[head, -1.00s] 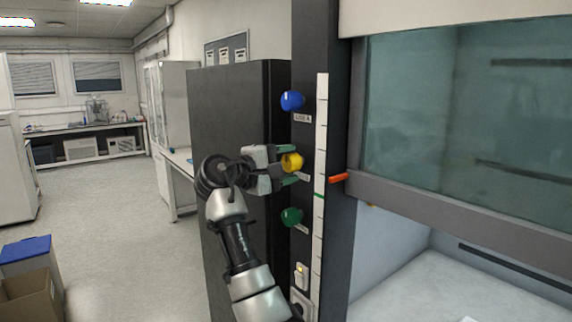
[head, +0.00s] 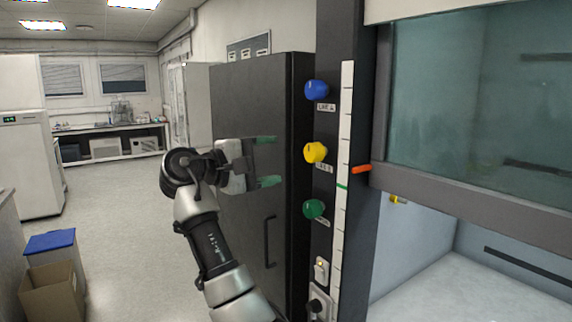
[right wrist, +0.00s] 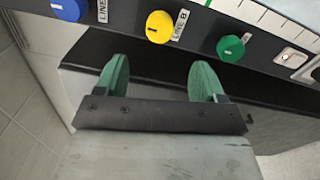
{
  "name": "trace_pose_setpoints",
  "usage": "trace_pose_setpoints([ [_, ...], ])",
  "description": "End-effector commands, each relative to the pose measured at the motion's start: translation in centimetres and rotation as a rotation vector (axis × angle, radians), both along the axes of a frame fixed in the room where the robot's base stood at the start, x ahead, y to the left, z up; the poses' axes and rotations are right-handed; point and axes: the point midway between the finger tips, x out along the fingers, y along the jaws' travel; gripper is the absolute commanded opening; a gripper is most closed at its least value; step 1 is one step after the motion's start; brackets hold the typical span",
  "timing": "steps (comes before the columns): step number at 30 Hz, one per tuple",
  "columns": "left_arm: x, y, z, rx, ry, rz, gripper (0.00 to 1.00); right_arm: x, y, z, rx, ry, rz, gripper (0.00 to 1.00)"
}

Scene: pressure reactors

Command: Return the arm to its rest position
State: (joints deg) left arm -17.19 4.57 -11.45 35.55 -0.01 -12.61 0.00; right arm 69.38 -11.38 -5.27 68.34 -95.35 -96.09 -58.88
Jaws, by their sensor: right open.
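My right gripper (head: 268,160) is open and empty, in front of the dark cabinet and to the left of the yellow knob (head: 315,152), with a gap between them. In the right wrist view its two green fingers (right wrist: 160,82) stand wide apart with nothing between them. The yellow knob (right wrist: 159,27) shows beyond them, clear of both fingers. The blue knob (head: 316,89) is above the yellow one and the green knob (head: 314,209) is below it on the dark post. My left gripper is not in view.
The fume hood sash (head: 470,205) is partly raised at right, with an orange pointer (head: 361,169) beside the scale strip. A tall dark cabinet (head: 262,90) stands behind my arm. A cardboard box (head: 52,290) and a blue-lidded bin (head: 50,242) are at lower left. Open floor (head: 125,220) lies between.

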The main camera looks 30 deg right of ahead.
Motion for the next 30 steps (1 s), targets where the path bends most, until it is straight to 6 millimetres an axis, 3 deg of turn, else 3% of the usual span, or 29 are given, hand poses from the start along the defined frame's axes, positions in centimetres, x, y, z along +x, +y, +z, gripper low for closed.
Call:
trace_pose_setpoints([
  [17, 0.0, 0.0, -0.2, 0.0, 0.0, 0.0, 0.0, -0.1, 0.8, 0.0, 0.0, 0.0, 0.0, 0.69],
  [20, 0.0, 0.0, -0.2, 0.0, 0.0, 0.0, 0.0, 0.4, 0.7, -0.7, -0.002, 0.011, 0.012, 0.69],
  [23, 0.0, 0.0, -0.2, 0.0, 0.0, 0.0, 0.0, 2.2, 0.6, -3.7, -0.005, 0.051, 0.066, 0.69],
  [25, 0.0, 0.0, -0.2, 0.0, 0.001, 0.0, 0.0, 4.0, 0.4, -7.2, -0.002, 0.092, 0.131, 0.69],
  [30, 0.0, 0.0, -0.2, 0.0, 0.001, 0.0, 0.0, 8.1, 0.5, -19.5, 0.057, 0.202, 0.333, 0.69],
])
